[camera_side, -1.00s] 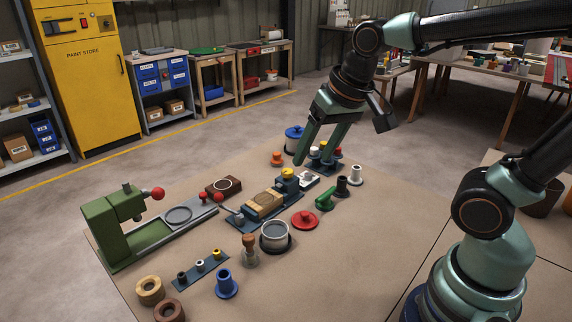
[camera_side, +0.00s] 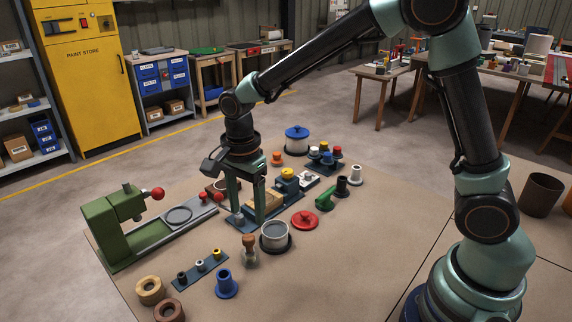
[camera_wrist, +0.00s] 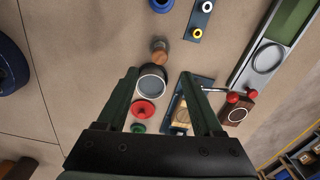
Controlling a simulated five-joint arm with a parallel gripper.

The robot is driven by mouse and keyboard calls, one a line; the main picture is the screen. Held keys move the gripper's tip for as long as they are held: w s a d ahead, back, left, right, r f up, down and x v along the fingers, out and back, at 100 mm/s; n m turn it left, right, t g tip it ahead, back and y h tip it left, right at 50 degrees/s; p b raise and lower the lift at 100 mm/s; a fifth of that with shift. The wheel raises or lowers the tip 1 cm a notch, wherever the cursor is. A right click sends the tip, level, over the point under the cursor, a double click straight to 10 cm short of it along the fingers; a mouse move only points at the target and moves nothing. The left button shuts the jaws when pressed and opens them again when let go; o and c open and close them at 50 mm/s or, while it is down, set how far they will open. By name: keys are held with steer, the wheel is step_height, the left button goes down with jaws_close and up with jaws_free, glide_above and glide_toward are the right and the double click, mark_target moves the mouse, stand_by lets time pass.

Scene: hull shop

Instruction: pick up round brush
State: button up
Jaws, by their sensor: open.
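The round brush (camera_side: 249,250) appears to be the small piece standing upright on the mat, with a brown wooden knob and a paler grey lower part. It also shows in the wrist view (camera_wrist: 159,45), just beyond the fingertips and roughly centred between them. My gripper (camera_side: 248,216) is open and empty, pointing down behind and above the brush in the side view. Its two fingers spread wide in the wrist view (camera_wrist: 160,73). No contact with the brush shows.
A grey round pot (camera_side: 275,237) stands close right of the brush. A blue flanged piece (camera_side: 227,284) and a strip with small pegs (camera_side: 190,278) lie in front. A blue-based fixture with a wooden block (camera_side: 290,212) is behind. A green press (camera_side: 112,232) stands left.

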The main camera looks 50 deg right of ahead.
mark_target(248, 237)
step_height(248, 237, down, 4)
steer(key=shift+f, duration=0.25)
steer(key=shift+a+f, duration=0.15)
steer(key=shift+f, duration=1.2)
steer(key=shift+a+f, duration=0.15)
steer(key=shift+f, duration=1.15)
steer(key=shift+c, duration=0.3)
jaws_close()
